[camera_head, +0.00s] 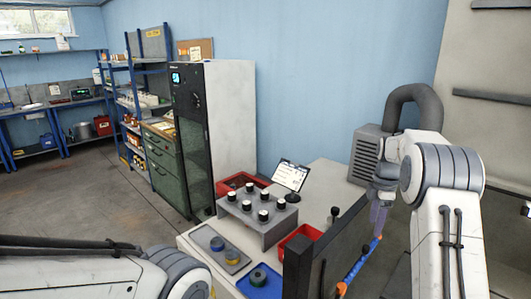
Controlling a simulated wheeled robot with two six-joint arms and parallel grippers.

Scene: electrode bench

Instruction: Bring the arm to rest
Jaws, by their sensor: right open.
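My right arm comes in from the right, and my right gripper (378,215) points down, open, at the right side of the bench. It is above the upper end of a blue and orange rod-like thing (358,264) beside a dark upright panel (325,255). I cannot tell whether the gripper touches the rod. My left arm shows only as a white link at the bottom left; its gripper is out of view.
A grey vent box (365,155) stands behind my right gripper. Open floor lies left.

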